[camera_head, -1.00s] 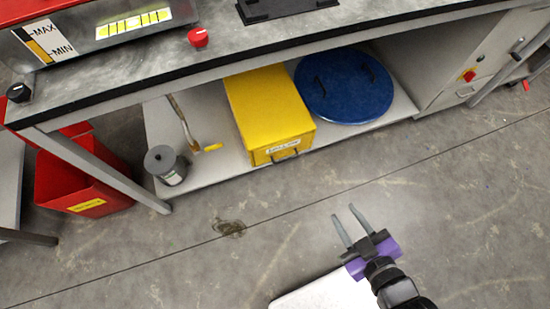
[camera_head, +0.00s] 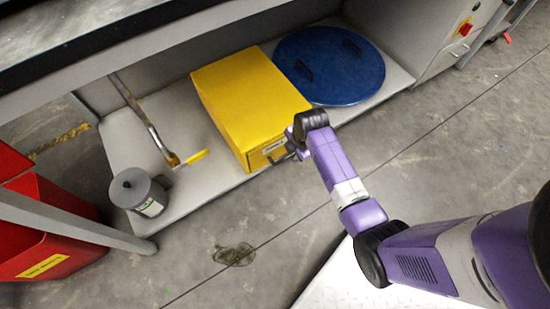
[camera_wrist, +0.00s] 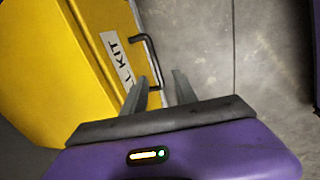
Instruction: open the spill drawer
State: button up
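The spill drawer is the front of a yellow box (camera_head: 250,100) on the low shelf, with a white label and a dark bar handle. The handle (camera_wrist: 151,60) stands out from that front. My gripper (camera_wrist: 158,88) is open, its two grey fingers apart, with the near end of the handle showing between them. I cannot tell whether either finger touches it. In the head view my wrist hides most of the fingers and part of the handle. The drawer looks shut.
A blue round lid (camera_head: 330,65) lies right of the box. A red bin (camera_head: 45,225) stands far left. The worktop (camera_head: 130,30) overhangs the shelf. The floor in front is clear.

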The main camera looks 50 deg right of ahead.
aim_at(288, 157)
jog(key=shift+n, duration=0.3)
jog(key=b+x, duration=0.1)
jog(key=x, duration=0.1)
jog(key=b+x, duration=0.2)
jog(key=x, duration=0.1)
jog(key=w+b+x, duration=0.1)
jog(key=x, duration=0.2)
jog(key=shift+d+f+b, duration=0.1)
jog(key=shift+d+b, duration=0.1)
jog(key=shift+b, duration=0.15)
grip_shut()
dwell(0.9)
